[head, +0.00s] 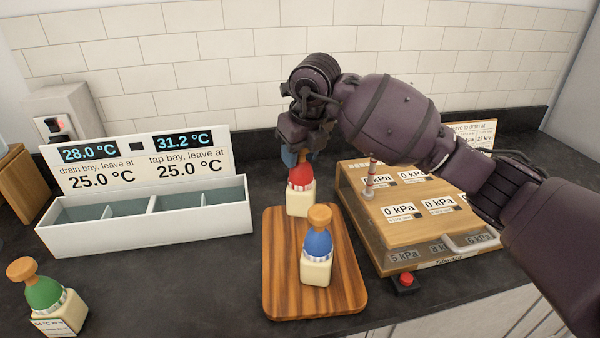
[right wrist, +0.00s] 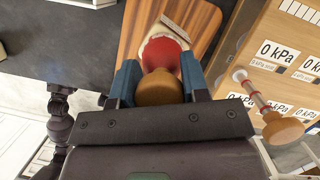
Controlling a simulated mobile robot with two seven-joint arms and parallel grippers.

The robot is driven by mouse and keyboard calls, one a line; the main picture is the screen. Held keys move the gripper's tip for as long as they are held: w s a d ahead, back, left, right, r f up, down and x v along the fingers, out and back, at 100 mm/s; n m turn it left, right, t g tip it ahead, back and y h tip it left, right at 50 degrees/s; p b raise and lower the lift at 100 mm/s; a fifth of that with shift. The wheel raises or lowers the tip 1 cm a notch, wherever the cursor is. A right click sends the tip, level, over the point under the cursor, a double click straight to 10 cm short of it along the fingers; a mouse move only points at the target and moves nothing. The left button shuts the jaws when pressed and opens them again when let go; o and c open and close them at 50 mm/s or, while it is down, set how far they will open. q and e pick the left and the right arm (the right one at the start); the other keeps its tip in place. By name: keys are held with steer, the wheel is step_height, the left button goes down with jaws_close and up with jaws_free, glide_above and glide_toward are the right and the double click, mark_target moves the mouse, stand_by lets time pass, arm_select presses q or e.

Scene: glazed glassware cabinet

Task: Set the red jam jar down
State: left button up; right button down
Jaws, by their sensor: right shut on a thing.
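The red jam jar (head: 301,198) has a cream body, a red dome and a wooden knob on top. It is upright at the far end of the wooden board (head: 284,285); I cannot tell whether its base touches the board. My right gripper (head: 296,160) is shut on its upper part from above. In the right wrist view the red dome (right wrist: 167,50) shows between the blue fingers of the right gripper (right wrist: 158,80). The fingers hide part of the jar. My left gripper is not in view.
A blue-topped jar (head: 317,258) stands on the board in front of the red one. A green-topped jar (head: 47,295) stands at front left. A white divided tray (head: 150,234) is left of the board. A wooden case with kPa displays (head: 435,228) is close on the right.

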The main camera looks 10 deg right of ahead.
mark_target(299, 175)
steer(key=shift+f, duration=2.5)
steer(key=c, duration=0.6)
jaws_free()
steer(key=shift+r, duration=0.3)
steer(key=v, duration=1.1)
steer(key=shift+s+d+r, duration=0.1)
steer(key=shift+s+r, duration=0.05)
steer(key=shift+r, duration=0.15)
